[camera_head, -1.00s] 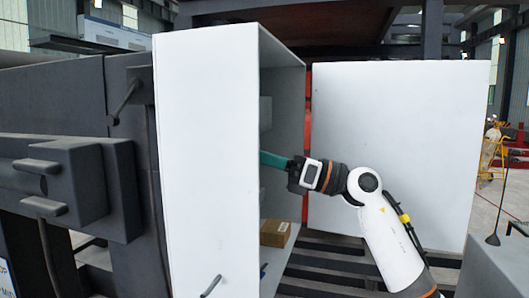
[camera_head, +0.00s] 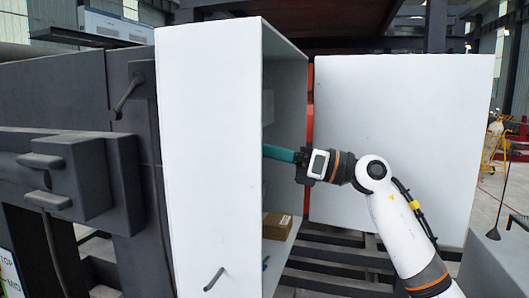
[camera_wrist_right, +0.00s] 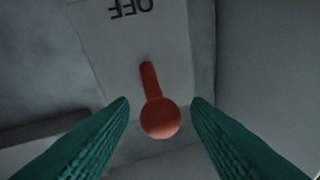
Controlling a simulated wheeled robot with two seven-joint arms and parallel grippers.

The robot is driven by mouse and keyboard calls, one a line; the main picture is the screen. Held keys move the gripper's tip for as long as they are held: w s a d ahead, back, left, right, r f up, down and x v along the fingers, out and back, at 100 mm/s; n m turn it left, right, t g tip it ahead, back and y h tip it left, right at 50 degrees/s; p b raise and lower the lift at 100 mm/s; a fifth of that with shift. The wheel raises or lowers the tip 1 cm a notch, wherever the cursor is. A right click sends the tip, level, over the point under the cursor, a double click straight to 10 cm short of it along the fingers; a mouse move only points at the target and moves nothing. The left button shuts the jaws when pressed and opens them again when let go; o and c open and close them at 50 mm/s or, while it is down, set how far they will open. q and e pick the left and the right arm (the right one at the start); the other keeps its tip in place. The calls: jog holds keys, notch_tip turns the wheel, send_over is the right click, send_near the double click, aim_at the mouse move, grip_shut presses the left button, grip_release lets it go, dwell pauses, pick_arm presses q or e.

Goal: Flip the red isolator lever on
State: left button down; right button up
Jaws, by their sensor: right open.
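The red isolator lever (camera_wrist_right: 160,110) shows in the right wrist view, a red arm ending in a round knob, on a pale plate (camera_wrist_right: 135,45) with the word OFF upside down at the top. My right gripper (camera_wrist_right: 160,120) is open, with one green finger on each side of the knob and gaps showing. In the head view my right gripper (camera_head: 279,153) reaches into the open white cabinet (camera_head: 212,150); its fingertips and the lever are hidden behind the cabinet's wall. My left gripper is not in view.
The cabinet's white door (camera_head: 400,140) stands open on the right, behind my right arm. A small brown box (camera_head: 277,226) lies on the cabinet floor. Dark machinery (camera_head: 75,170) stands to the left of the cabinet.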

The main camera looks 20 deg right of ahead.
jog(key=b+v, duration=0.4)
jog(key=v, duration=0.7)
jog(key=shift+f, duration=0.1)
